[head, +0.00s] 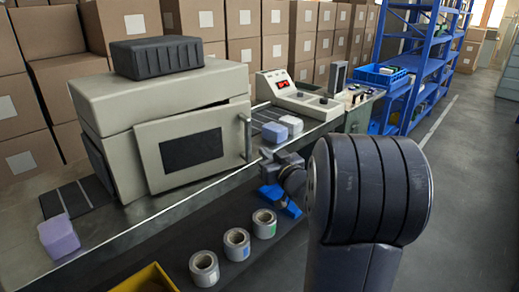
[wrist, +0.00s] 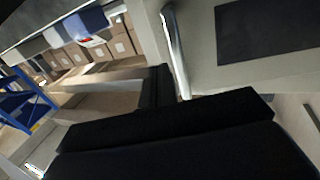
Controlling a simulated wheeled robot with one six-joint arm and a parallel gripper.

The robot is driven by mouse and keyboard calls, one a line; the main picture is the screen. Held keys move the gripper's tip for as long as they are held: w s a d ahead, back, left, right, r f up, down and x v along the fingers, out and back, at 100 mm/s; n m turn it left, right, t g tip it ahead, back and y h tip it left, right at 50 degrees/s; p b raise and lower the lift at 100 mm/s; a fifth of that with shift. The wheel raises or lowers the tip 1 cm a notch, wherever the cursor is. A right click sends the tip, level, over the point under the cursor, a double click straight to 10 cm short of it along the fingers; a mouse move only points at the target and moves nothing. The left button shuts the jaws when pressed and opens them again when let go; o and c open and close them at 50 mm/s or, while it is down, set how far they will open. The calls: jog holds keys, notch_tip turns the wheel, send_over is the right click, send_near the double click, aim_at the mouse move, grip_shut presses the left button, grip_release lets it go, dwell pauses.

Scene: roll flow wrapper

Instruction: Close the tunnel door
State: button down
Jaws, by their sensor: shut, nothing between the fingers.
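The tunnel door (head: 163,155) is a beige panel with a dark window on the front of the beige tunnel housing (head: 165,97). It stands ajar, its handle side swung out from the housing. The upright metal handle (head: 247,138) is at its right edge. My gripper (head: 266,155) is shut and empty, just right of and below the handle. In the wrist view, the handle (wrist: 174,50) rises just beyond the dark fingers (wrist: 160,88), with the door panel (wrist: 225,75) to the right. I cannot tell whether the fingers touch the handle.
A conveyor (head: 100,222) runs through the tunnel, with a lilac pack (head: 59,238) at the left. A control box (head: 298,97) stands right of the housing. Several film rolls (head: 204,268) sit below. A blue rack (head: 425,65) stands farther right, beside open floor.

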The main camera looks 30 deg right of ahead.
aim_at(242, 132)
jog(key=w, duration=0.5)
jog(key=shift+a, duration=0.1)
jog(key=shift+w+r, duration=0.1)
jog(key=w+n+y+p, duration=0.1)
jog(key=w+p, duration=0.1)
jog(key=w, duration=0.1)
jog(key=w+y+p, duration=0.1)
jog(key=w+p, duration=0.2)
jog(key=w, duration=0.1)
jog(key=w+n+y+p, duration=0.1)
jog(key=w+y+p, duration=0.1)
jog(key=w, duration=0.1)
jog(key=shift+w+a+n+g+p, duration=0.15)
jog(key=shift+a+n+g+p, duration=0.15)
jog(key=shift+a+p, duration=0.05)
jog(key=shift+w+r, duration=0.15)
jog(key=shift+w, duration=0.05)
jog(key=shift+a+r, duration=0.1)
jog(key=shift+s, duration=0.1)
